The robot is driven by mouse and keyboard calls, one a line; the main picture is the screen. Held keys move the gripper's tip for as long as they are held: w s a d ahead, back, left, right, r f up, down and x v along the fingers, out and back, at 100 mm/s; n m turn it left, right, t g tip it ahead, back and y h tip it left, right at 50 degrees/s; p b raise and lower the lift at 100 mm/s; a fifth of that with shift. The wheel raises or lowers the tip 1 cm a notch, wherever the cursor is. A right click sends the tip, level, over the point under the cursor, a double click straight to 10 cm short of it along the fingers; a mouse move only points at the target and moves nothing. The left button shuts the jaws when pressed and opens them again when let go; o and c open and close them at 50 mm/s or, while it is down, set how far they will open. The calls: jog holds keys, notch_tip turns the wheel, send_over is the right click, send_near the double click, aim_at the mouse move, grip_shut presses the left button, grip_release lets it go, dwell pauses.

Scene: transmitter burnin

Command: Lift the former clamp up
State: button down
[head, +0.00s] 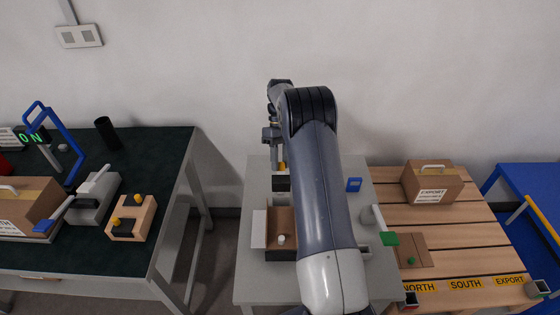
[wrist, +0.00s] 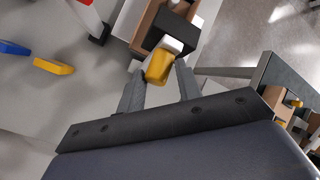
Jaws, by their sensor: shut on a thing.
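The former clamp shows in the wrist view as a yellow grip (wrist: 160,66) with a white piece and a black block (wrist: 168,30) beyond it. My gripper (wrist: 161,78) has one finger on each side of the yellow grip and is shut on it. In the head view the clamp's yellow part (head: 282,166) and black block (head: 282,184) sit at the back end of the brown former (head: 281,215) on the grey table. My arm hides much of the table's middle. Whether the clamp is raised is hard to tell.
A small white object (head: 281,240) is in the former. A blue block (head: 354,184) and a green-tipped device (head: 389,239) stand right of my arm. A pallet with an export carton (head: 432,183) is at right. A dark bench (head: 160,160) with cartons is at left.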

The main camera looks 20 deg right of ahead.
jog(key=shift+w+d+f+g, duration=0.2)
jog(key=shift+d+f+g, duration=0.05)
jog(key=shift+f, duration=0.4)
jog(key=shift+w+d+f+g, duration=0.2)
jog(key=shift+f+g, duration=0.05)
jog(key=shift+f, duration=0.35)
jog(key=shift+w+d+f+g+y+p, duration=0.1)
jog(key=shift+w+g+y+p, duration=0.2)
jog(key=shift+p, duration=0.05)
dwell(0.5)
jog(key=c, duration=1.4)
grip_release()
jog(key=shift+o, duration=1)
jog(key=shift+w+d+f, duration=0.15)
jog(key=shift+w+f, duration=0.05)
jog(key=shift+w, duration=0.15)
jog(key=shift+r, duration=0.3)
jog(key=shift+r, duration=0.15)
